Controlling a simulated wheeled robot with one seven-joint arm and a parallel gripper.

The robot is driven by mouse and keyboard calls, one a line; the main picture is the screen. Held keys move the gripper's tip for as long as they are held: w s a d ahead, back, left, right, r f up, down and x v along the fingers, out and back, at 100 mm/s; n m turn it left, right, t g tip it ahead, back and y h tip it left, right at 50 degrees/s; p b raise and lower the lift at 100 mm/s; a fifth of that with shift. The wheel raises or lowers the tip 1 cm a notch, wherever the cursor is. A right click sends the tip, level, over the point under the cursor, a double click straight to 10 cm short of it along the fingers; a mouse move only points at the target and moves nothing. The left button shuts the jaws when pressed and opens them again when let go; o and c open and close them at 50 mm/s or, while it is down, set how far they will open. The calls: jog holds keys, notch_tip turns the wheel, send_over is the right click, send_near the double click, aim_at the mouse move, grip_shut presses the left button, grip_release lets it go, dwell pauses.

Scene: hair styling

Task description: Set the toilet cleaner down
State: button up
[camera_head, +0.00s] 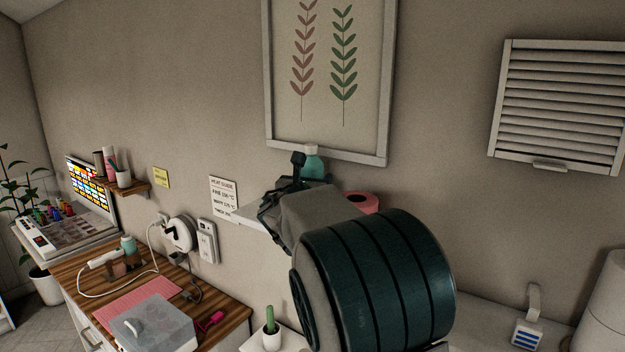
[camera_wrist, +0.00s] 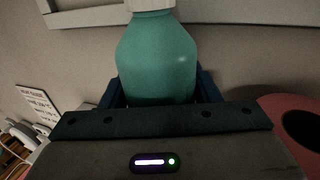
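The toilet cleaner is a teal bottle with a pale cap (camera_wrist: 157,60), upright in the wrist view. Its top part also shows in the head view (camera_head: 313,165), just under the framed picture. My gripper (camera_wrist: 160,95) has one dark finger on each side of the bottle and appears shut on it. In the head view my gripper (camera_head: 300,178) reaches over a white wall shelf (camera_head: 258,221). My arm hides the bottle's base, so I cannot tell whether it touches the shelf.
A framed picture (camera_head: 325,75) hangs behind. Lower left, a wooden counter (camera_head: 222,310) holds a grey box (camera_head: 152,325) and cables.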

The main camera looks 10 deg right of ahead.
jog(key=shift+o, duration=1.4)
jog(key=shift+r, duration=0.2)
jog(key=b+v, duration=0.3)
jog(key=v, duration=0.9)
